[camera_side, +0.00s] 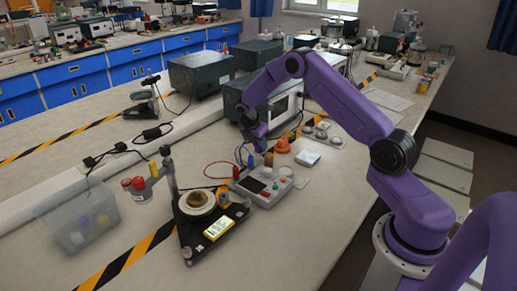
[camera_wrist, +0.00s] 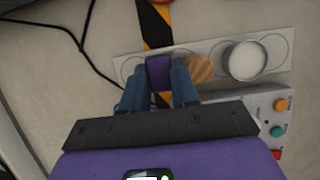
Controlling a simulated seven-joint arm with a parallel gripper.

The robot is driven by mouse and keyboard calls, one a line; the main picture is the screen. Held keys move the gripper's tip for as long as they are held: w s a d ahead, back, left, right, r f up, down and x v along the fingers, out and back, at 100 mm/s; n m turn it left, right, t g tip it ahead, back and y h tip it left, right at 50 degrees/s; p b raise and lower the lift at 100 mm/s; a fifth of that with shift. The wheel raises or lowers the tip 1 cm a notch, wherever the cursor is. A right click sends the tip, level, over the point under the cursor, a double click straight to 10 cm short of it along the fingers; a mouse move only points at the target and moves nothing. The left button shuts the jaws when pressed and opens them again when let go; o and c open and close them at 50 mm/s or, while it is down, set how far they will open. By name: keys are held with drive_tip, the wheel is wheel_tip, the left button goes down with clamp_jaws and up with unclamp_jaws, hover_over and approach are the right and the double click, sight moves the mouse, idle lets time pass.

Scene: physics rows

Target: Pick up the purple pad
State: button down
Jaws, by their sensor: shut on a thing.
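The purple pad (camera_wrist: 158,72) shows in the wrist view, between the two blue fingers of my gripper (camera_wrist: 159,82). The fingers are closed on its sides. It is over or on the left part of a pale strip with round outlines (camera_wrist: 130,68); I cannot tell whether it touches the strip. In the side view my gripper (camera_side: 245,157) points down behind the grey instrument box, and the pad cannot be made out there.
A wooden disc (camera_wrist: 200,70) is close right of the fingers, with a round white dish (camera_wrist: 245,61) beyond it. The grey instrument box (camera_side: 262,186) with buttons stands near the gripper. A black stand (camera_side: 190,232) is at the front left. Black cable (camera_wrist: 60,28) lies at the left.

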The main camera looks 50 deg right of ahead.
drive_tip(key=s+r, duration=0.2)
drive_tip(key=s+a+r, duration=0.1)
drive_tip(key=s+r, duration=0.1)
drive_tip(key=r, duration=0.1)
drive_tip(key=shift+a+r, duration=0.15)
drive_tip(key=shift+a, duration=0.05)
drive_tip(key=s+a+r, duration=0.3)
drive_tip(key=s+r, duration=0.1)
drive_tip(key=s, duration=0.4)
drive_tip(key=shift+s, duration=0.4)
